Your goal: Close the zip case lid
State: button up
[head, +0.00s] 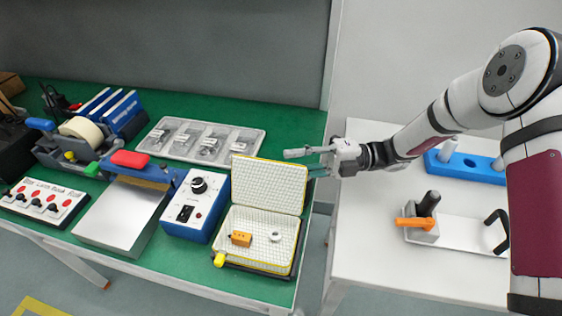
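The zip case stands open on the green mat, its base (262,253) toward the front and its lid (268,186) raised behind it. Both have pale grid lining and yellow edging. A small orange block (241,238) and a small white round piece (275,236) lie in the base. A yellow tab (219,259) sits at the front left corner. My gripper (308,163) is at the upper right edge of the lid, fingers apart and pointing left. Nothing shows between them. I cannot tell whether a finger touches the lid.
A blue control box (196,206) stands close left of the case. A clear compartment tray (201,140) lies behind it, and a heat sealer (125,212) further left. To the right, a white table (376,255) holds a blue rack (464,165) and an orange-handled clamp (417,223).

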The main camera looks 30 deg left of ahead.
aim_at(280, 164)
jog(key=shift+x, duration=1.7)
grip_shut()
